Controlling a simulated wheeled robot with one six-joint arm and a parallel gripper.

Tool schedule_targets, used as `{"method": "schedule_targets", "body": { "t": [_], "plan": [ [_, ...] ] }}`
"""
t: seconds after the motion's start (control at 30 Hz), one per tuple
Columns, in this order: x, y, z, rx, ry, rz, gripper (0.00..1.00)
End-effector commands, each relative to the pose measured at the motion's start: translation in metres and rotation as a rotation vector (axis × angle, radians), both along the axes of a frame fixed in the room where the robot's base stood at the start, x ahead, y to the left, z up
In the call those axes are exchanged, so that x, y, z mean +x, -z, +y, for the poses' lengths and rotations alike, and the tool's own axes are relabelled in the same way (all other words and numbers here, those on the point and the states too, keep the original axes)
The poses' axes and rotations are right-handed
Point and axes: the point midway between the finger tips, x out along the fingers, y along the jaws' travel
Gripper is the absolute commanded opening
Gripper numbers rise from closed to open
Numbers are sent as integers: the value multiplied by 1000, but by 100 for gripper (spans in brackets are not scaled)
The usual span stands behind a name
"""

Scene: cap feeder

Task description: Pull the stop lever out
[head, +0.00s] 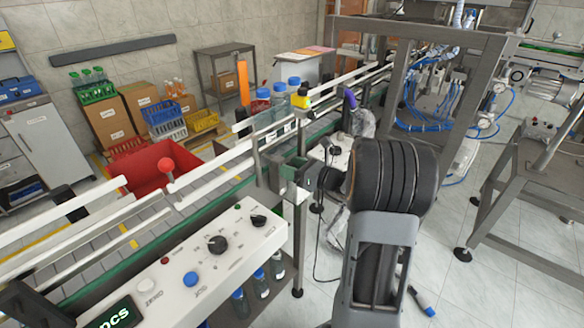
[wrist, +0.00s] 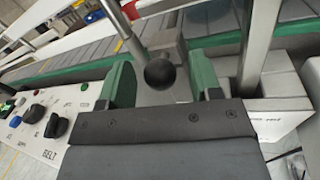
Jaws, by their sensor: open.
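The stop lever shows in the wrist view as a round black knob (wrist: 160,72), with a shiny rod and a grey block just behind it. My gripper (wrist: 163,80) is open, with one green finger on each side of the knob. The knob lies between the fingers, and I cannot tell whether either one touches it. In the head view my gripper (head: 309,174) is beside the conveyor's near rail, at the right end of the control panel. I cannot clearly pick out the knob there.
The white control panel (head: 195,258) with knobs and buttons lies left of my gripper. A red ball (head: 166,165) on a post stands at the conveyor rail. Blue-capped bottles (head: 279,92) stand farther along the conveyor. A metal post (wrist: 258,45) rises close to the right finger.

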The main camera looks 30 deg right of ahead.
Motion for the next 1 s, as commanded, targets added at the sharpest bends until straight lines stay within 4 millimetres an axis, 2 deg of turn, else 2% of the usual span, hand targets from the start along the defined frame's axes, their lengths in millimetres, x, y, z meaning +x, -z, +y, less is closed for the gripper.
{"method": "schedule_targets", "body": {
  "t": [0.3, 0.9, 1.0],
  "plan": [
    [1, 0, 1, 0, 0, 0, 56],
    [1, 0, 1, 0, -1, 0, 0],
    [1, 0, 1, 0, -1, 0, 0]
  ]
}}
